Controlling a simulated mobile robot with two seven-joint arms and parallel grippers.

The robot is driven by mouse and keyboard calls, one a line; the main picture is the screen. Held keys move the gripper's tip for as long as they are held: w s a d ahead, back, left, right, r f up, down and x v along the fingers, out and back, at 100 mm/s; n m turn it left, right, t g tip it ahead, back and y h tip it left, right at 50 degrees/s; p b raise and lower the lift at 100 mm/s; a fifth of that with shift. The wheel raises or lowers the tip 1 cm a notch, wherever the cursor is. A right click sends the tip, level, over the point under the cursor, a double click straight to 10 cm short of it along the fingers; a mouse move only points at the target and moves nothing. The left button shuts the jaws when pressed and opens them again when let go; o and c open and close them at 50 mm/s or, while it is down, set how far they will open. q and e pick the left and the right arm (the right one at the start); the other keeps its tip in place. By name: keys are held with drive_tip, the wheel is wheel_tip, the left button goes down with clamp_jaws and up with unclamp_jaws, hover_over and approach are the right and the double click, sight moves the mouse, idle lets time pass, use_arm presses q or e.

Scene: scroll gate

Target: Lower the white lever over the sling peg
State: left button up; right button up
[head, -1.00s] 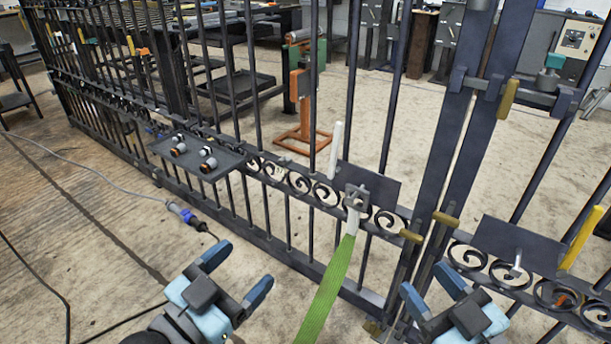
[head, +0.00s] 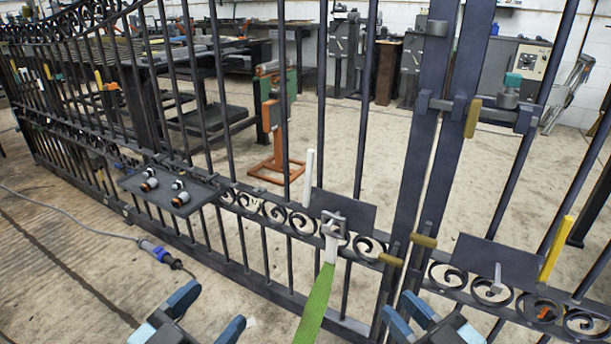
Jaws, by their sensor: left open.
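The white lever (head: 308,175) stands upright at the left edge of a dark plate (head: 356,210) on the gate. The sling peg (head: 333,224) is at that plate's lower left. The pale end loop of a green sling (head: 318,302) is at the peg and the sling hangs down from it. Whether the loop is fully round the peg is too small to tell. My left gripper (head: 208,313) is open and empty, low and left of the sling. My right gripper (head: 406,314) is open and empty, low and right of it. Both are apart from the lever.
A yellow lever (head: 556,249) stands by a second dark plate (head: 495,262) on the right. Brass-coloured latch handles (head: 424,240) stick out at the gate posts. A small shelf (head: 150,190) with several fittings is on the left. A cable connector (head: 155,250) lies on the floor.

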drive_tip(key=s+r+m+p, duration=0.1)
drive_tip(key=r+p, duration=0.1)
drive_tip(key=p, duration=0.1)
drive_tip(key=r+m+p, duration=0.2)
drive_tip(key=r+p, duration=0.1)
drive_tip(key=p, duration=0.1)
drive_tip(key=s+a+r+m+t+p, duration=0.1)
drive_tip(key=r+p, duration=0.1)
drive_tip(key=p, duration=0.2)
drive_tip(key=shift+s+a+r+h, duration=0.1)
drive_tip(key=shift+s+r+h, duration=0.2)
drive_tip(key=shift+s+r, duration=0.1)
clamp_jaws()
use_arm(q)
drive_tip(key=s+d+r+n+t+p, duration=0.1)
drive_tip(key=s+r+n, duration=0.2)
drive_tip(key=r+n, duration=0.2)
wheel_tip(320, 180, up, 3)
drive_tip(key=shift+s+d+r+y, duration=0.1)
drive_tip(key=shift+s+d+y, duration=0.05)
drive_tip(key=shift+y, duration=0.25)
use_arm(e)
drive_tip(key=shift+s+r+m, duration=0.2)
drive_tip(key=shift+s+m, duration=0.05)
drive_tip(key=shift+m, duration=0.45)
drive_tip(key=shift+f, duration=0.1)
